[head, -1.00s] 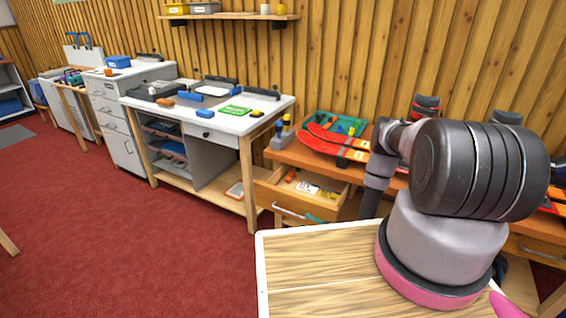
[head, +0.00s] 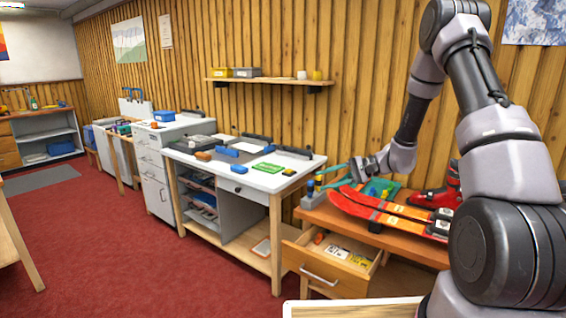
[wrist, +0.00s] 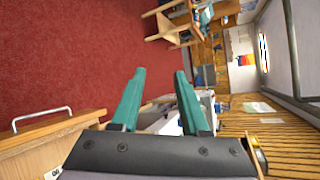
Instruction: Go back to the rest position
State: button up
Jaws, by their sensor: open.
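My gripper (head: 326,178) is raised in the head view, at the left end of the wooden ski bench (head: 408,235). Its teal fingers point left and are apart. In the wrist view my gripper (wrist: 160,75) has two spread fingers with nothing held between them. My arm folds up in front of the plank wall and hides part of the bench's right side.
An open drawer (head: 310,272) with small items juts from the bench. Red-orange skis (head: 375,208) and a red boot (head: 440,192) are on top. A white-topped workbench (head: 262,182) with tools stands left. Red floor (head: 110,265) is open at left.

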jog(key=s+d+r+n+t+h, duration=0.1)
jog(key=s+d+r+t+h, duration=0.2)
jog(key=s+r, duration=1)
jog(key=s+d+r+n+t+h, duration=0.1)
jog(key=s+d+r+t+h, duration=0.1)
jog(key=s+d+r+h, duration=0.6)
jog(key=s+r+h, duration=0.1)
jog(key=s+r, duration=0.5)
jog(key=shift+r+t, duration=0.2)
jog(key=shift+t, duration=0.2)
dwell(2.6)
